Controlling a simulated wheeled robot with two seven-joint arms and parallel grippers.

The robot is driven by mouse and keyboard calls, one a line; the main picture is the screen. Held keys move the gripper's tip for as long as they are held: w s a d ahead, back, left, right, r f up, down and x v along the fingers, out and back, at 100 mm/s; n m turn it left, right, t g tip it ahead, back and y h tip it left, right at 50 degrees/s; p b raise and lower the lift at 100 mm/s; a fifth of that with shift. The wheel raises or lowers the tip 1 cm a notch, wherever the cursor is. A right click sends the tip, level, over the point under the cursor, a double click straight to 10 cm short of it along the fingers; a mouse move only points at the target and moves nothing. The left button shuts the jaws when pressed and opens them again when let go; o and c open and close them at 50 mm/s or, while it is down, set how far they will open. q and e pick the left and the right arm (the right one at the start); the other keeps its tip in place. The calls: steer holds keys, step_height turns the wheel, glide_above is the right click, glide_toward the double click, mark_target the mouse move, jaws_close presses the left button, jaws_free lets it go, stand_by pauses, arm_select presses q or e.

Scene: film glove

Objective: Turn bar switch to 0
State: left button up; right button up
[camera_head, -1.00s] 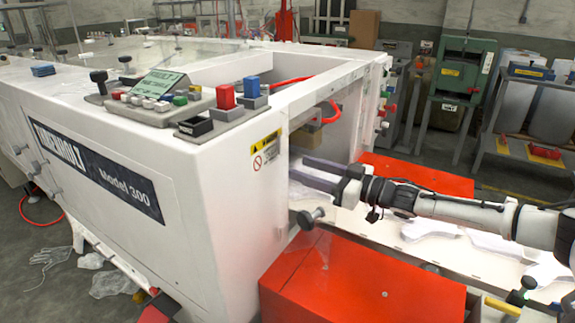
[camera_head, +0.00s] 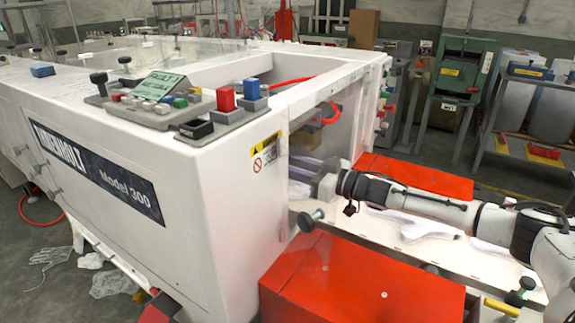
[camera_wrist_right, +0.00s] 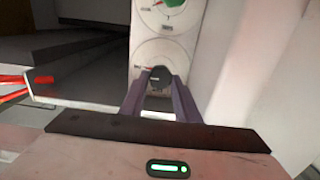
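In the right wrist view, a pale panel (camera_wrist_right: 140,38) carries two round dials, one above the other. The lower dial has a dark knob (camera_wrist_right: 160,75), which looks like the bar switch; its pointing direction and the scale marks are too small to read. The upper dial has a green knob (camera_wrist_right: 174,3), cut off by the picture's top edge. My right gripper (camera_wrist_right: 161,88) is open, with its two purple fingers on either side of the dark knob; contact cannot be told. In the head view this gripper (camera_head: 302,168) reaches into the machine's end opening. My left gripper is not in view.
The white machine (camera_head: 215,170) walls in the opening around my right arm. A grey knob (camera_head: 306,221) sticks out below the arm. Red boxes (camera_head: 365,285) stand in front and behind (camera_head: 420,175). A red hose (camera_head: 330,112) hangs inside the opening.

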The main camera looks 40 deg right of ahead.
steer(key=c, duration=0.5)
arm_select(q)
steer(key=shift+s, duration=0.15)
arm_select(e)
steer(key=shift+o, duration=0.3)
steer(key=shift+n, duration=0.3)
arm_select(q)
steer(key=b, duration=0.1)
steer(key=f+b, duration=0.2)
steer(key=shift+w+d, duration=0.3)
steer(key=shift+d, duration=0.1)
arm_select(e)
steer(key=n, duration=1.7)
steer(key=shift+s+a+f, duration=0.1)
steer(key=shift+a+f, duration=0.05)
steer(key=shift+f, duration=0.1)
steer(key=shift+n, duration=0.4)
steer(key=o, duration=1)
steer(key=shift+o, duration=0.2)
steer(key=shift+s, duration=0.1)
